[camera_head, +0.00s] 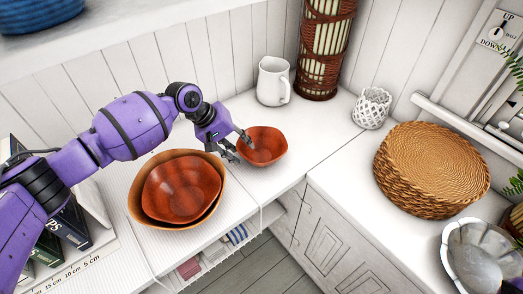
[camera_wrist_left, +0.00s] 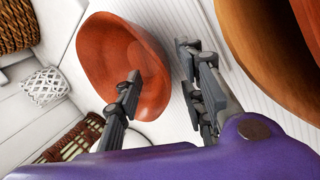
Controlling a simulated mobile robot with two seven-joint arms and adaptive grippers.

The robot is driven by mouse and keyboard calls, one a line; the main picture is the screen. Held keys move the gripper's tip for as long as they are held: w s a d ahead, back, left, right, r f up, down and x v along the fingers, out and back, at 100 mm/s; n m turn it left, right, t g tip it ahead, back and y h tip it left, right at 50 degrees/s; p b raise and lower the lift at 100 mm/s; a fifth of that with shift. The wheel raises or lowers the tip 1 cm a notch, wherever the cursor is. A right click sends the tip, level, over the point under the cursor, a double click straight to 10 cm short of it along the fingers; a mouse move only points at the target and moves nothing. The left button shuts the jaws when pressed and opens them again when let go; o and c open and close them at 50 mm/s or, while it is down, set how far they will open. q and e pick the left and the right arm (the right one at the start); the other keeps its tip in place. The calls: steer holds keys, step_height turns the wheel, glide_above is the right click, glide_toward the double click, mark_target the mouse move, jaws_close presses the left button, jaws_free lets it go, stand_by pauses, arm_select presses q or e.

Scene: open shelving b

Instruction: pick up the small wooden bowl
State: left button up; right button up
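The small wooden bowl (camera_head: 268,147) is reddish brown and stands on the white shelf, right of the larger nested bowls. It also shows in the left wrist view (camera_wrist_left: 103,50). My left gripper (camera_head: 242,149) is at the bowl's left rim. In the left wrist view the gripper (camera_wrist_left: 158,60) has one finger over the inside of the bowl and the other outside it, with the rim between them. The fingers are apart, with a gap visible between the outer finger and the rim. My right gripper is in neither view.
A reddish bowl (camera_head: 182,189) sits inside a larger wooden bowl (camera_head: 137,207) just left. A white pitcher (camera_head: 273,81) and a tall wicker-wrapped vase (camera_head: 325,45) stand behind. A white lattice cup (camera_head: 371,108) and a woven basket (camera_head: 430,165) are right. Shelf right of the bowl is clear.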

arm_select(q)
steer(key=shift+d+f, duration=0.4)
steer(key=shift+f, duration=0.1)
steer(key=shift+w+r, duration=0.15)
steer(key=c, duration=0.8)
jaws_close()
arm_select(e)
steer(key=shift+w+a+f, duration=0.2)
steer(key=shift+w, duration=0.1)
